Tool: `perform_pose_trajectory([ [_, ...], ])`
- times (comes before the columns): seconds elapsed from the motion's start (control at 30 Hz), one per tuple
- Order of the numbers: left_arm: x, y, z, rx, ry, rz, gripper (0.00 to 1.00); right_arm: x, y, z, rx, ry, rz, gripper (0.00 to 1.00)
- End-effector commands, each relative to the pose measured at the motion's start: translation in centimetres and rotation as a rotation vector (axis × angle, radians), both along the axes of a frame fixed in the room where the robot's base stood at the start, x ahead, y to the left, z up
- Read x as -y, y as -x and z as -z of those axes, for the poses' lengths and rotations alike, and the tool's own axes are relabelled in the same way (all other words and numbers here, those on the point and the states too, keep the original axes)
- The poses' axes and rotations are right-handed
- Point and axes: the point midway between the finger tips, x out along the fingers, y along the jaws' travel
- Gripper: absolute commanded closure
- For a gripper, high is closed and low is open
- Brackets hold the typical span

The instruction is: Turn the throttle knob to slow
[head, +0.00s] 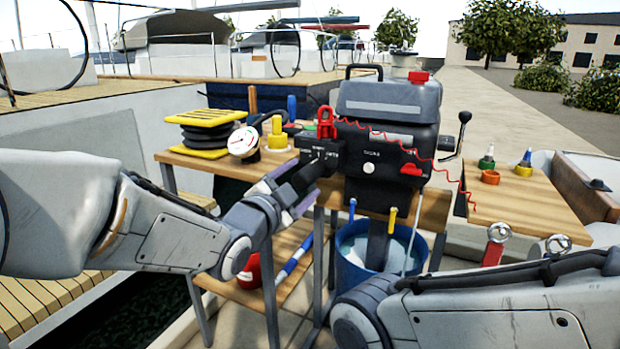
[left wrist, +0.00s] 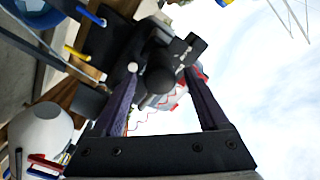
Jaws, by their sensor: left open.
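The grey outboard motor (head: 388,125) stands clamped at the bench. A black labelled block (head: 318,152) sticks out from its left side, its lettering too small to read. A dark round grip (head: 308,174), which looks like the throttle knob, points from the block toward my left gripper (head: 290,190). In the left wrist view the knob (left wrist: 160,80) shows end-on between the two spread fingers of my left gripper (left wrist: 160,90). I cannot tell whether either finger touches it. Its setting is not readable. My right arm shows at lower right, but its gripper is out of view.
A red clip (head: 325,122) with a coiled red cord sits above the block. A white-faced gauge (head: 244,141) and yellow-black stack (head: 204,132) stand on the bench at left. A blue bucket (head: 352,262) is below the motor. A wooden tabletop (head: 530,205) lies right.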

Motion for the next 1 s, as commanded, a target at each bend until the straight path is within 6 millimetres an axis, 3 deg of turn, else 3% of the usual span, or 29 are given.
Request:
perform_pose_trajectory([
  [0.1, 1.1, -2.1, 0.2, -0.001, 0.001, 0.001, 0.23, 0.0, 0.0, 0.6, 0.000, 0.000, 0.000, 0.43],
  [0.3, 2.2, -4.2, 0.2, -0.001, -0.001, 0.000, 0.23, 0.0, 0.0, 1.0, 0.000, 0.000, 0.000, 0.43],
  [0.67, 2.5, -4.8, 0.0, -0.002, 0.000, 0.000, 0.23, 0.0, 0.0, 1.1, 0.000, 0.000, 0.000, 0.43],
  [0.7, 2.5, -4.8, 0.0, -0.002, 0.000, 0.000, 0.27, 0.0, 0.0, 1.1, 0.000, 0.000, 0.000, 0.43],
  [0.9, 2.5, -4.8, 0.0, -0.002, 0.000, 0.000, 1.00, 0.0, 0.0, 1.1, 0.000, 0.000, 0.000, 0.43],
  [1.0, 2.5, -4.8, 0.0, -0.001, 0.001, -0.001, 1.00, 0.0, 0.0, 1.1, 0.000, 0.000, 0.000, 0.43],
])
